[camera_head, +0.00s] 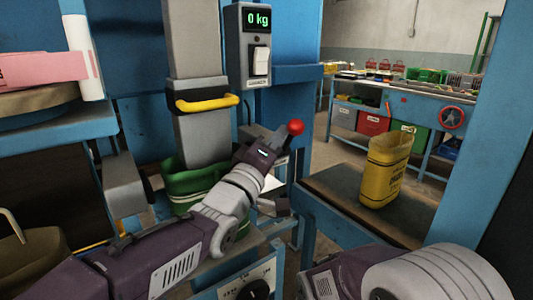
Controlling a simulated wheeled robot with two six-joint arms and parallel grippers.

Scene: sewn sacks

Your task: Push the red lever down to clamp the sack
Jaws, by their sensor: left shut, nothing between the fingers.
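The red lever knob (295,127) stands on a short dark shaft to the right of the grey filling spout (200,138). My left gripper (279,142) is shut and empty, right beside the lever's shaft just below the knob. I cannot tell whether it touches the lever. A green sack (185,186) hangs around the lower end of the spout, partly hidden by my left arm. My right arm shows at the bottom right; its gripper is out of view.
A yellow handle (208,103) sits on the spout's front. The scale display (257,18) reads 0 kg. A yellow sack (385,170) stands on a low table (335,192) at the right. Blue posts frame the machine. A pink stack (45,69) lies at left.

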